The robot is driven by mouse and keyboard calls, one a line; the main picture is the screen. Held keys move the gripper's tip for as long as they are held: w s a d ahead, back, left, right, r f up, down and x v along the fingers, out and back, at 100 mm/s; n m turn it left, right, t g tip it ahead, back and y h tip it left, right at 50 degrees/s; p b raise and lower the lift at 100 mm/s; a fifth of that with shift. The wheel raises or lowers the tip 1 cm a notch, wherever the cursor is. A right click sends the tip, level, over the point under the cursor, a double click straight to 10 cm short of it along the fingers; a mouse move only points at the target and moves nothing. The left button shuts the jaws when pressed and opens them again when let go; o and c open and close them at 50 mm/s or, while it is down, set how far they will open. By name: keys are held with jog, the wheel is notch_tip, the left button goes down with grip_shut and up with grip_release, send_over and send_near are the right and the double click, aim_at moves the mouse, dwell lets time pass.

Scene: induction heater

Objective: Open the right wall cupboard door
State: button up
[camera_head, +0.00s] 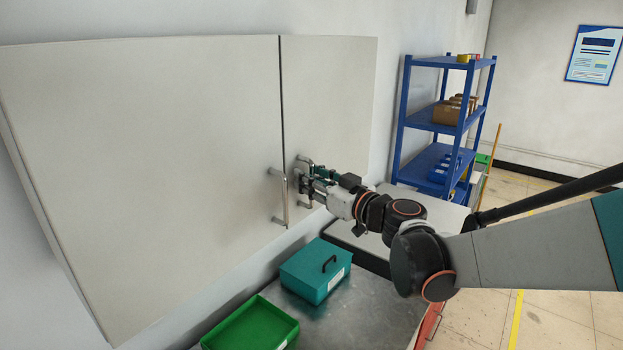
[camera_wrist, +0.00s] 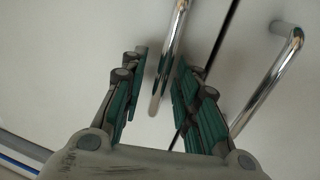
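The right wall cupboard door (camera_head: 333,100) is pale and looks closed, flush beside the larger left door (camera_head: 150,170). My gripper (camera_head: 308,182) is at its lower left part, at the right door's handle (camera_head: 304,160), which it partly hides. In the wrist view, my gripper (camera_wrist: 158,85) has its green-padded fingers apart. The right door's chrome handle (camera_wrist: 171,55) runs between them, nearer the right finger. A gap shows on its left side; I cannot tell whether the right finger touches it.
The left door's handle (camera_head: 279,197) is close beside my gripper and also shows in the wrist view (camera_wrist: 268,80). Below are a teal box (camera_head: 312,270) and a green tray (camera_head: 250,328) on a metal table (camera_head: 365,315). Blue shelving (camera_head: 440,118) stands at the right.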

jog(key=shift+c, duration=0.3)
grip_shut()
jog(key=shift+d, duration=0.1)
